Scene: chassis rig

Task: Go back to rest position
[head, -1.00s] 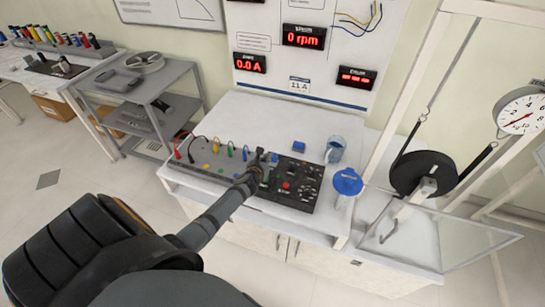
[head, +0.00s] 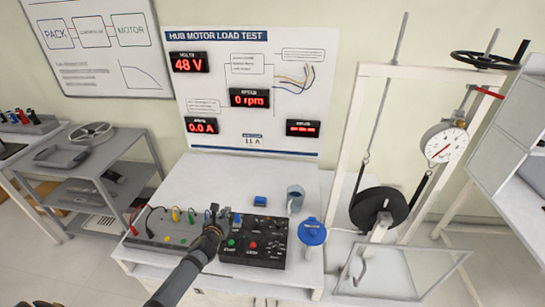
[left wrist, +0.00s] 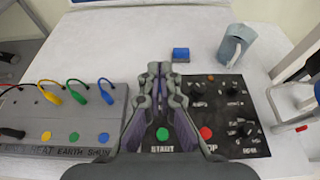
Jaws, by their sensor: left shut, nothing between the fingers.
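My left gripper (head: 213,213) is over the bench, above the join between the grey terminal block and the black control panel. Its fingers are together and empty, as the left wrist view (left wrist: 160,75) shows. The black control panel (head: 270,240) has knobs, a green button marked START (left wrist: 162,134) and a red button (left wrist: 206,133) beside it. Whether the fingertips touch anything cannot be told.
The grey terminal block (head: 160,235) carries several coloured plugs. A small blue block (head: 260,201), a grey-blue mug (head: 295,199) and a blue round-topped item (head: 312,232) stand nearby. The load stand (head: 347,150) with its black wheel (head: 378,208) is to the right. A grey shelf cart (head: 90,170) stands left.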

